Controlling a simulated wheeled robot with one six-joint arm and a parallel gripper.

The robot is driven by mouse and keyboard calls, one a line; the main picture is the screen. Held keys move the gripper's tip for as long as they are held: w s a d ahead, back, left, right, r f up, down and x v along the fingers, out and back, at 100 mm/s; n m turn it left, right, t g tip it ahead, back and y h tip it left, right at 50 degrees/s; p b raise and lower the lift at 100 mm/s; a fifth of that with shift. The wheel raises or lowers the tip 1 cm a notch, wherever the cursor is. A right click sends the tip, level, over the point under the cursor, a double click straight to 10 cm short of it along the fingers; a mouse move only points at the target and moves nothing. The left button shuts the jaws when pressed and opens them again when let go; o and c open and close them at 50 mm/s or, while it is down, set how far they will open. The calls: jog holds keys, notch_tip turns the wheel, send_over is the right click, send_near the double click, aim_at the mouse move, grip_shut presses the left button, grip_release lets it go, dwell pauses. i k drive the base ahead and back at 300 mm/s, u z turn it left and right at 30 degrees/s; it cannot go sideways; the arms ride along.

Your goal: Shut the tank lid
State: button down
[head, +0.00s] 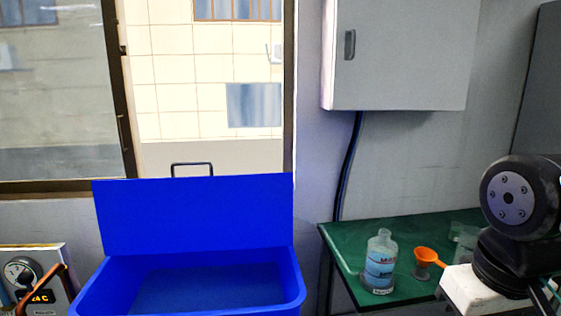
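A blue tank (292,270) stands at the lower left of the head view, and its bottom is cut off by the frame edge. Its flat blue lid (195,215) is open, raised nearly upright along the tank's back edge. A black handle (192,164) stands at the lid's top edge. The inside of the tank shows and looks empty. My gripper is not in view; a black joint of my arm shows at the right edge, well apart from the lid.
A green table (345,238) at the right holds a labelled bottle (381,262), an orange funnel (427,256) and clear glassware (464,234). A grey wall cabinet (400,55) hangs above. A gauge unit (30,275) stands left of the tank. A window is behind.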

aim_at(157, 215)
jog(key=z, duration=0.05)
jog(key=i, duration=1)
jog(key=u, duration=0.8)
